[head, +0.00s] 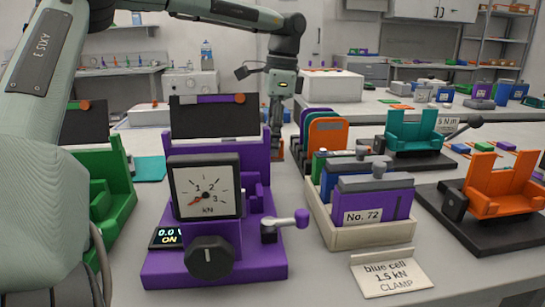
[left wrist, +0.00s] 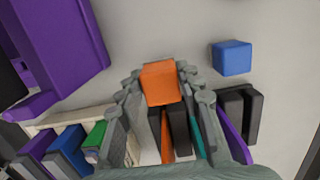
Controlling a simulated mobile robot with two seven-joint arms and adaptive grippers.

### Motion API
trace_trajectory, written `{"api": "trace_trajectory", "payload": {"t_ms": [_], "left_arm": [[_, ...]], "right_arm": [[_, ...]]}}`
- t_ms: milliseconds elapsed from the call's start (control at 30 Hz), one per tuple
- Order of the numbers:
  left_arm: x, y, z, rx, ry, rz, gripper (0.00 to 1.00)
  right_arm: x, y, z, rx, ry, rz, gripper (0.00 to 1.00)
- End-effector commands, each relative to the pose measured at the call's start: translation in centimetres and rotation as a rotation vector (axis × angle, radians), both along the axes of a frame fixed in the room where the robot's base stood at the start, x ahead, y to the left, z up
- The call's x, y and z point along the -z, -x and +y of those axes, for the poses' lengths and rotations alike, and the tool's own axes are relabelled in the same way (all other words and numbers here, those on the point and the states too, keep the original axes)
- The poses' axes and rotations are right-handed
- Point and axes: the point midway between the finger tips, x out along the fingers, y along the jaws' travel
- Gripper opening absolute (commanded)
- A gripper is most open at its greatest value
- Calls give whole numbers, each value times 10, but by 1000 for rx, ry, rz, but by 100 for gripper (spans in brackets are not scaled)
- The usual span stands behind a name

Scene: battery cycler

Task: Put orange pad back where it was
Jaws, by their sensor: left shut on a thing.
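My left gripper (head: 277,150) reaches down behind the purple clamp press, left of the dark pad rack (head: 297,150). In the left wrist view its fingers (left wrist: 161,76) are shut on the orange pad (left wrist: 160,84), which shows as an orange block between the fingertips. The rack's dark dividers (left wrist: 178,128) stand just below the pad in that view, with orange, teal and purple plates among them. In the head view the rack holds upright pads, with another orange one (head: 328,138) at the front. I cannot tell whether the held pad touches the rack. My right gripper is not in view.
The purple press (head: 215,260) with a dial stands in front of the gripper. A cream tray of cells (head: 365,237) stands right of it. A blue block (left wrist: 232,58) lies beside the rack. Green (head: 110,200), teal (head: 415,135) and orange (head: 500,190) presses stand around.

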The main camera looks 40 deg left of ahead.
Motion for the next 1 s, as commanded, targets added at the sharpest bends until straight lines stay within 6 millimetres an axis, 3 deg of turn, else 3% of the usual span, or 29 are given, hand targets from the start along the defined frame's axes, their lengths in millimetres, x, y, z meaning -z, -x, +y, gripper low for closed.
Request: {"api": "trace_trajectory", "payload": {"t_ms": [333, 467, 733, 767, 900, 1000], "left_arm": [[38, 0, 0, 0, 2, 1, 8], [39, 0, 0, 0, -1, -2, 8], [41, 0, 0, 0, 0, -1, 8], [40, 0, 0, 0, 0, -1, 39], [40, 0, 0, 0, 0, -1, 56], [40, 0, 0, 0, 0, -1, 56]], "right_arm": [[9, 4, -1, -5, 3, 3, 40], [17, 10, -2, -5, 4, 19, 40], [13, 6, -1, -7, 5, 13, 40], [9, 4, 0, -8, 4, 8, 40], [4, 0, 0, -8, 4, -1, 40], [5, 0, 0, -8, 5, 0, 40]]}}
